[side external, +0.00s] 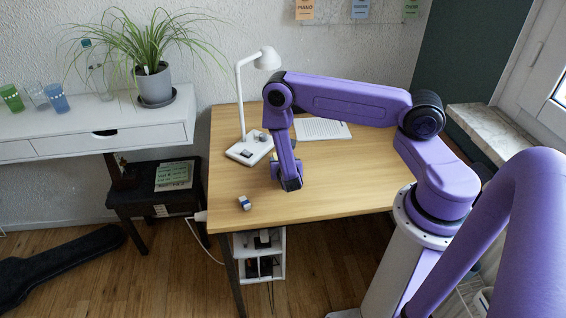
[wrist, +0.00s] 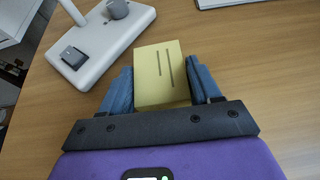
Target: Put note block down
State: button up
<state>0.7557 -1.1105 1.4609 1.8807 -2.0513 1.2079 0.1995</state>
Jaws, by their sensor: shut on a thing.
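The note block (wrist: 152,68) is a pale yellow block with two dark lines on its top. It sits between the blue-grey fingers of my gripper (wrist: 160,88) in the wrist view, and the gripper is shut on it. In the side external view my gripper (side external: 290,184) points down low over the wooden desk (side external: 345,175), near its front left part. The block is hidden or too small to make out there. I cannot tell whether the block touches the desk.
A white desk lamp (side external: 266,60) stands behind the gripper; its base (wrist: 96,62) lies close to the left of the block. Paper (side external: 322,129) lies at the back. The desk's right side is clear.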

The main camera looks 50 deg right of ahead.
jog(key=shift+f, duration=0.1)
jog(key=o, duration=1.1)
